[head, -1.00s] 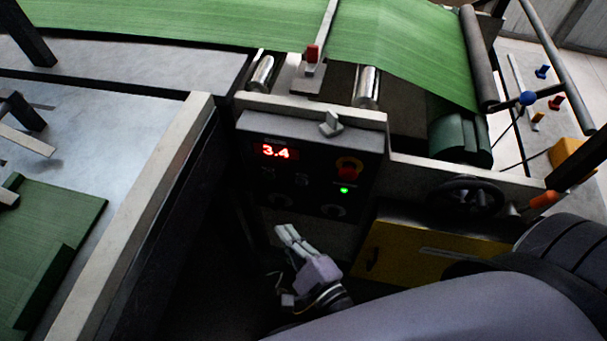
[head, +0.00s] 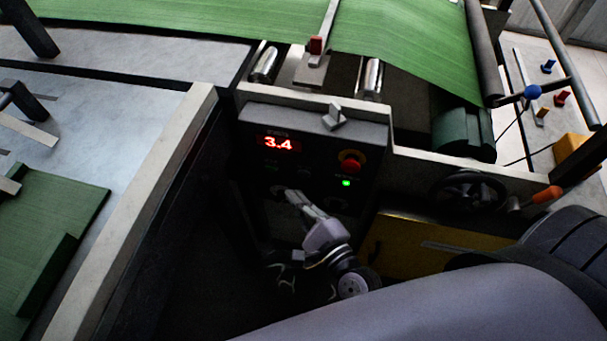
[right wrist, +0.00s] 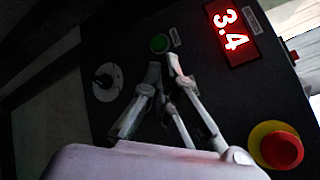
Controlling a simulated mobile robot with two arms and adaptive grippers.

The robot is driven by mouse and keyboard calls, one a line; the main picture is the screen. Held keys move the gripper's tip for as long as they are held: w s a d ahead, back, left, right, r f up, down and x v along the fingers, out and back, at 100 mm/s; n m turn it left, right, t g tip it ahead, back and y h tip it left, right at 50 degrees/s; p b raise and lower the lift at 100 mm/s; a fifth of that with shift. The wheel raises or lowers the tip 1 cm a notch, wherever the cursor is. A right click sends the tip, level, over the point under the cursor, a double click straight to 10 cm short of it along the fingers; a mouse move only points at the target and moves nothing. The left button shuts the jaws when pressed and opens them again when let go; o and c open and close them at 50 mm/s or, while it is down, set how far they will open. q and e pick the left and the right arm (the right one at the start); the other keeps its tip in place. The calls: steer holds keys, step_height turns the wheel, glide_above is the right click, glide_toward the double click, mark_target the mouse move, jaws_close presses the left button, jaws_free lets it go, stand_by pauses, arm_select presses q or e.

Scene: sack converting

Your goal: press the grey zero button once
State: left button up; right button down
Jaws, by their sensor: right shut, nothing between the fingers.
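The dark control panel (head: 310,150) has a red display (head: 277,143) reading 3.4, which also shows in the right wrist view (right wrist: 232,36). My right gripper (head: 285,193) is shut and empty, its fingertips in front of the lower left of the panel. In the right wrist view its fingertips (right wrist: 163,66) are just below a green button (right wrist: 160,43). I cannot make out the grey zero button; the fingers cover part of the panel there. I cannot tell whether the fingertips touch the panel. My left gripper is not in view.
A red emergency stop with a yellow ring (right wrist: 276,147) and a lit green lamp (head: 346,183) are on the panel. A selector knob (right wrist: 105,82) is near the fingers. A lever (head: 334,117) sits on the ledge above. A handwheel (head: 468,192) stands to the right.

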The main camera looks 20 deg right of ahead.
mark_target(288, 169)
steer(key=shift+w+d, duration=0.75)
steer(key=shift+w, duration=0.35)
steer(key=shift+w, duration=0.1)
stand_by(0.6)
steer(key=shift+w+d, duration=0.2)
steer(key=shift+w, duration=0.05)
steer(key=shift+w+d, duration=0.25)
steer(key=shift+w, duration=0.1)
stand_by(0.8)
steer(key=shift+s, duration=0.1)
steer(key=shift+s+a, duration=0.5)
steer(key=shift+s, duration=0.15)
steer(key=shift+p, duration=0.3)
steer(key=s+a, duration=0.1)
steer(key=s, duration=0.1)
steer(key=s+a, duration=0.1)
steer(key=s, duration=0.1)
steer(key=shift+a, duration=0.4)
